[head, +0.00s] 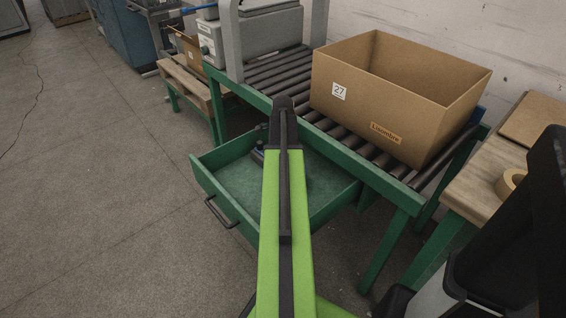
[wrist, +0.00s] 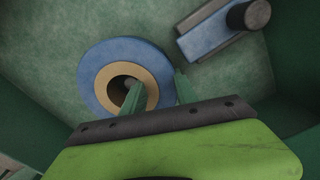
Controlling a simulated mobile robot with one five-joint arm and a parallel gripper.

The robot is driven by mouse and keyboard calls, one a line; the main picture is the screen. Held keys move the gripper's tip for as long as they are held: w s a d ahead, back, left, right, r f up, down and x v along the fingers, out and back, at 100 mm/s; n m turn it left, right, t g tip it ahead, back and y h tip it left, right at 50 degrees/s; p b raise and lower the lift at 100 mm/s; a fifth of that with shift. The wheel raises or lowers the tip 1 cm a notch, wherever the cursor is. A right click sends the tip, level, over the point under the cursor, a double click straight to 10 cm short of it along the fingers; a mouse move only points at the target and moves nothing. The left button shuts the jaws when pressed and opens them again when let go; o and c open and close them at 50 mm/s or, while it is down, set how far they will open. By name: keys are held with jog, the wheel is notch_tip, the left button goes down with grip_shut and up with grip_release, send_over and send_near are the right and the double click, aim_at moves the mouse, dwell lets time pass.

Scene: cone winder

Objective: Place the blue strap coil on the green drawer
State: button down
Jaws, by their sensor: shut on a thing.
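The blue strap coil (wrist: 105,62), a blue ring with a tan core, shows in the wrist view over the green drawer's floor. My gripper (wrist: 157,90) is shut on the coil's ring, one finger in its centre hole and the other at its right outer side. I cannot tell whether the coil touches the floor. The green drawer (head: 228,176) is pulled open under the roller conveyor in the head view. My arm hides the coil and gripper there.
A blue tool with a dark round knob (wrist: 215,32) lies in the drawer beside the coil. A large cardboard box (head: 385,105) stands on the roller conveyor (head: 275,68) above. A wooden bench with a tape roll (head: 508,183) is at right.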

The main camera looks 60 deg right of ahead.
jog(key=shift+f+b, duration=0.3)
jog(key=shift+f, duration=0.1)
jog(key=c, duration=0.9)
grip_release()
jog(key=shift+c, duration=0.2)
notch_tip(320, 180, up, 13)
jog(key=p, duration=1.3)
jog(key=shift+r, duration=0.15)
